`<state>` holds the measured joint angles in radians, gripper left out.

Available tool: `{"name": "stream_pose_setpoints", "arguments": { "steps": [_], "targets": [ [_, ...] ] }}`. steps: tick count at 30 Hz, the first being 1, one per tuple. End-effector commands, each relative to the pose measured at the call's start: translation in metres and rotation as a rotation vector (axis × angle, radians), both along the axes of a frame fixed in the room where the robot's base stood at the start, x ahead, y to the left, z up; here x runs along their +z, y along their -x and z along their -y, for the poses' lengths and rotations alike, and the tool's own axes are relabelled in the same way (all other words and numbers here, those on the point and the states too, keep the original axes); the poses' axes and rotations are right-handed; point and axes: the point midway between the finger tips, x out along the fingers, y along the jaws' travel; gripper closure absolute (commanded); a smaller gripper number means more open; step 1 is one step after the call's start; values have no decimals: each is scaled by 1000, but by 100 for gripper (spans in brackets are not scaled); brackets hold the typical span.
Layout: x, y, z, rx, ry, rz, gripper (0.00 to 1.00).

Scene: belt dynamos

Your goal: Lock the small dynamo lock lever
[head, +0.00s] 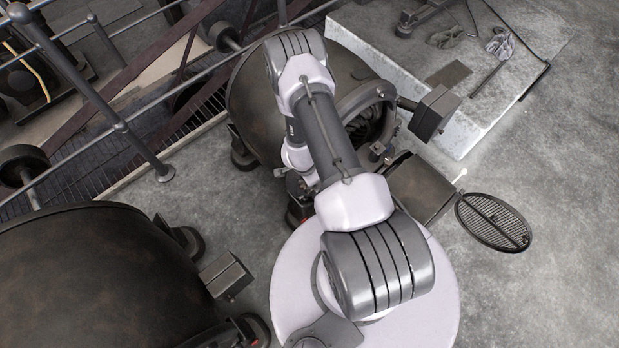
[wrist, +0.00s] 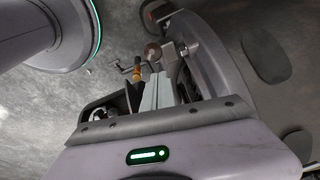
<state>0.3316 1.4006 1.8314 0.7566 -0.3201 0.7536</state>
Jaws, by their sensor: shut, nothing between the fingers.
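The small dynamo (head: 250,105) is a dark, rounded housing with an open ring-shaped end, partly hidden behind my arm in the head view. In the wrist view its curved grey casing (wrist: 215,60) runs along the right side. Small metal fittings, one with a round brownish knob (wrist: 152,51) and one with an orange part (wrist: 137,73), show just beyond my fingertips. I cannot tell which of them is the lock lever, or its position. My gripper (wrist: 156,90) is shut and empty, close to these fittings; I cannot tell whether it touches them.
A larger dark dynamo (head: 100,280) stands at the lower left of the head view. Metal railings (head: 90,90) run behind. A pale stone slab (head: 480,110) with tools lies at the upper right. A round grille (head: 493,221) lies on open floor at the right.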

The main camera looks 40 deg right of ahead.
Motion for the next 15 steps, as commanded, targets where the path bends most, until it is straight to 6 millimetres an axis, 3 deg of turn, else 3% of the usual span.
{"name": "stream_pose_setpoints", "arguments": {
  "steps": [5,15],
  "targets": [
    [38,-1,8,5,1,1,100],
    [88,7,-46,7,1,1,100]
  ]
}}
